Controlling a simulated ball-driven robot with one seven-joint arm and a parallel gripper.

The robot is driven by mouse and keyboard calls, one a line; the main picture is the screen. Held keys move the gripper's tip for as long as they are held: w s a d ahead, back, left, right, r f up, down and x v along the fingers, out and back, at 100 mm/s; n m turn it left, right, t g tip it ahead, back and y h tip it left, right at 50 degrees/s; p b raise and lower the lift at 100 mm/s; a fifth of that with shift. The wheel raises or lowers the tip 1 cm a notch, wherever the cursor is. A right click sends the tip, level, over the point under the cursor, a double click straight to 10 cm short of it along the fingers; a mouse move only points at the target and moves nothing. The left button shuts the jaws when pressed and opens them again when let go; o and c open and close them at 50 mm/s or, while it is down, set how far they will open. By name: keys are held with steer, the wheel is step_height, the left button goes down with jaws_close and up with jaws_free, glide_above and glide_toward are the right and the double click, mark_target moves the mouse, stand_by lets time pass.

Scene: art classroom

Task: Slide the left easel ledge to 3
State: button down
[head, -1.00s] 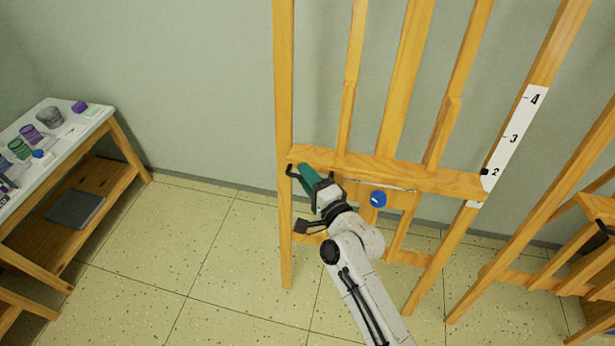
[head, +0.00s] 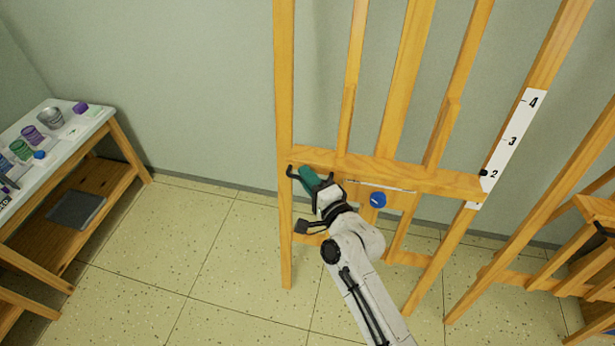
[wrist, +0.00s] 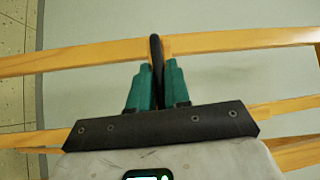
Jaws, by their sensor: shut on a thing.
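The left easel's wooden ledge (head: 400,171) runs across the easel in the head view. The black pointer (head: 484,173) at its right end is level with about the 2 mark on the white number scale (head: 512,143), below 3 and 4. My gripper (head: 305,174), with teal fingers, is at the ledge's left end. It is shut on the black handle (head: 290,171). The fingers hide the handle's lower part.
A blue knob (head: 377,199) sits just below the ledge, right of my gripper. A side table (head: 92,125) with cups stands at the left. Another easel (head: 560,212) is close on the right. The floor (head: 200,240) between table and easel is clear.

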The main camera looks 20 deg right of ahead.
step_height(320, 180, up, 10)
steer(key=w+d+p, duration=0.1)
steer(key=p, duration=0.5)
steer(key=shift+w+p, duration=0.25)
steer(key=shift+p, duration=0.15)
steer(key=shift+f, duration=0.1)
steer(key=c, duration=1.2)
jaws_free()
steer(key=shift+f, duration=0.1)
steer(key=s+d+b, duration=0.1)
steer(key=s, duration=0.9)
steer(key=shift+s+d, duration=0.35)
steer(key=shift+s, duration=0.05)
